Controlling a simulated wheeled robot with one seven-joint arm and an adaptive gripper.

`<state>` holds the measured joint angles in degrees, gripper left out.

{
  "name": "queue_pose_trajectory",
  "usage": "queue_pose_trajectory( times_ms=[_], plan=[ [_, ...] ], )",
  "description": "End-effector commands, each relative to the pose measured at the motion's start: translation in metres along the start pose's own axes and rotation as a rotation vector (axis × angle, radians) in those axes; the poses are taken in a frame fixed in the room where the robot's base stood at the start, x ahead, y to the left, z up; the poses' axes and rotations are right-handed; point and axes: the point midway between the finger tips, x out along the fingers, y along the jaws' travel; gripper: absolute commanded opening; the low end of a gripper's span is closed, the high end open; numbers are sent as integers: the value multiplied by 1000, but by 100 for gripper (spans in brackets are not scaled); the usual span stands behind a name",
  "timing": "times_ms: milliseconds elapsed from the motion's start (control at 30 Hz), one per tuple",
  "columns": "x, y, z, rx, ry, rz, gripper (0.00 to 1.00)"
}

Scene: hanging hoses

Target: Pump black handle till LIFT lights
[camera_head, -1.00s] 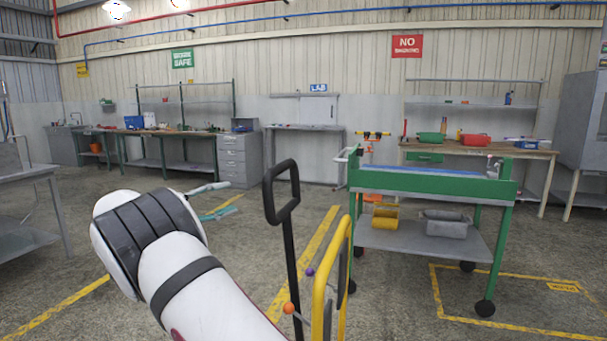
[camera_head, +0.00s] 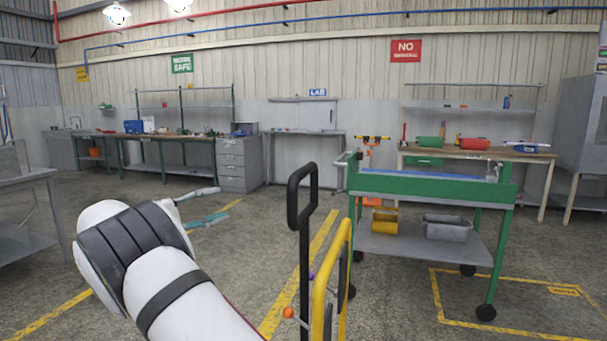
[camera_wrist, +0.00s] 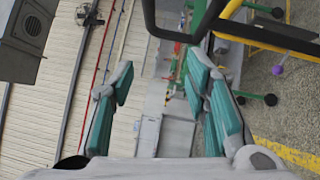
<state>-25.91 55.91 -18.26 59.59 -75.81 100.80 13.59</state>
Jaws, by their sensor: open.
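The black handle (camera_head: 302,200) is a loop on a black shaft that stands about upright in the middle of the head view, beside a yellow tubular frame (camera_head: 345,235). In the wrist view part of the black handle (camera_wrist: 176,37) shows at the top, near the right finger's tip. My gripper (camera_head: 211,206) is left of the handle in the head view, its grey and teal fingers apart. In the wrist view my gripper (camera_wrist: 160,76) is open with nothing between the fingers. I can make out no LIFT light.
An orange ball (camera_head: 288,312) sits low beside the handle's shaft; a purple ball (camera_wrist: 277,70) shows in the wrist view. A green cart (camera_head: 435,187) stands to the right, with a yellow bin (camera_head: 384,224) and a grey bin (camera_head: 447,228) on its lower shelf.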

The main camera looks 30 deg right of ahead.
Motion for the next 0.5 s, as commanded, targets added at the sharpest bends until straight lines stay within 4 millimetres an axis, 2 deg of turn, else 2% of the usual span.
queue_pose_trajectory(
  times_ms=[400,500],
  plan=[
    [-82,-1,-1,2,3,1,43],
    [-96,-1,-1,1,2,0,43]
  ],
)
